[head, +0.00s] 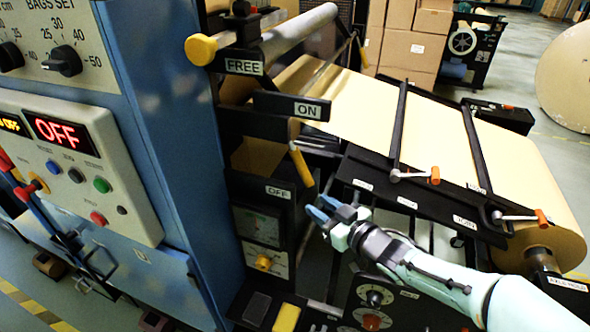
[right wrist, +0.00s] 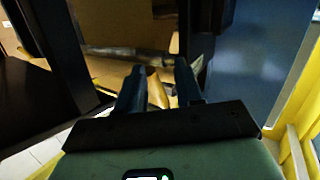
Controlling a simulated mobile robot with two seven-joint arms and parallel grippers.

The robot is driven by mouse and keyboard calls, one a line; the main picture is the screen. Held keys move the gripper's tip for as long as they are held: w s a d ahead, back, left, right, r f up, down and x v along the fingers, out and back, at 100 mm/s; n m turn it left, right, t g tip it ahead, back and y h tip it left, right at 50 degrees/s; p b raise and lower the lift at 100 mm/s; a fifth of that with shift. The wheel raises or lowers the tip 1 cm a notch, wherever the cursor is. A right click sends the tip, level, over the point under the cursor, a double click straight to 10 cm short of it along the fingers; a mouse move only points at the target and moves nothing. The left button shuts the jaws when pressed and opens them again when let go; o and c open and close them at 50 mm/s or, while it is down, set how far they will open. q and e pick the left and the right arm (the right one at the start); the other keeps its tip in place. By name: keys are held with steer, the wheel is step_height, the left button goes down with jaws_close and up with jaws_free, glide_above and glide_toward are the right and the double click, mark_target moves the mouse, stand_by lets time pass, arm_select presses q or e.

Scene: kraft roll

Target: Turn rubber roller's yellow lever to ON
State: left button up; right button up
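The yellow lever (head: 301,166) hangs from a dark pivot at the rubber roller station and points down, slightly right. Its tip is nearer the OFF label (head: 278,192) than the ON label (head: 308,109) above. My right gripper (head: 322,206), with blue fingers, is just below and right of the lever's lower end. In the right wrist view, the fingers are apart, and the yellow lever (right wrist: 157,92) shows in the gap between them, seemingly ahead of the tips. I cannot tell whether they touch it. My left gripper is not in view.
A blue machine cabinet (head: 170,110) with a control panel (head: 75,165) stands at left. A FREE label (head: 244,67) and yellow knob (head: 201,49) sit above. The kraft web (head: 350,105) and black frame bars with orange-tipped handles (head: 434,175) lie to the right.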

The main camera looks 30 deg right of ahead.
steer(key=n+t, duration=0.1)
steer(key=t, duration=0.1)
glide_toward(304, 167)
steer(key=w, duration=0.4)
steer(key=w+a+b, duration=0.1)
steer(key=w, duration=0.3)
steer(key=w+a, duration=0.1)
steer(key=w, duration=0.3)
steer(key=shift+w+r+b, duration=0.1)
steer(key=shift+w+b, duration=0.25)
steer(key=shift+w, duration=0.05)
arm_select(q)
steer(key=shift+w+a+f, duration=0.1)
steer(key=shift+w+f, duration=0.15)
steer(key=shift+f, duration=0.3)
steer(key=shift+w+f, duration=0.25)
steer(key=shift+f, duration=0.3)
arm_select(e)
jaws_close()
